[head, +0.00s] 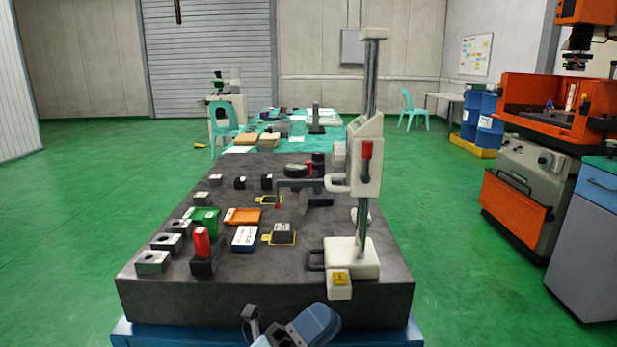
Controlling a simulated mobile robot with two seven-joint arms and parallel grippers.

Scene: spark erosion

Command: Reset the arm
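A tall white measuring stand (352,258) stands upright at the table's right side, with a grey column, a red-handled head (364,165) and a dark arm reaching left.
Several metal blocks (152,262), a red cylinder (201,242), a green tray (204,216) and an orange tray (243,216) are on the table's left half. An orange machine (520,205) and a grey cabinet (585,245) stand at the right. The green floor is clear at left.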

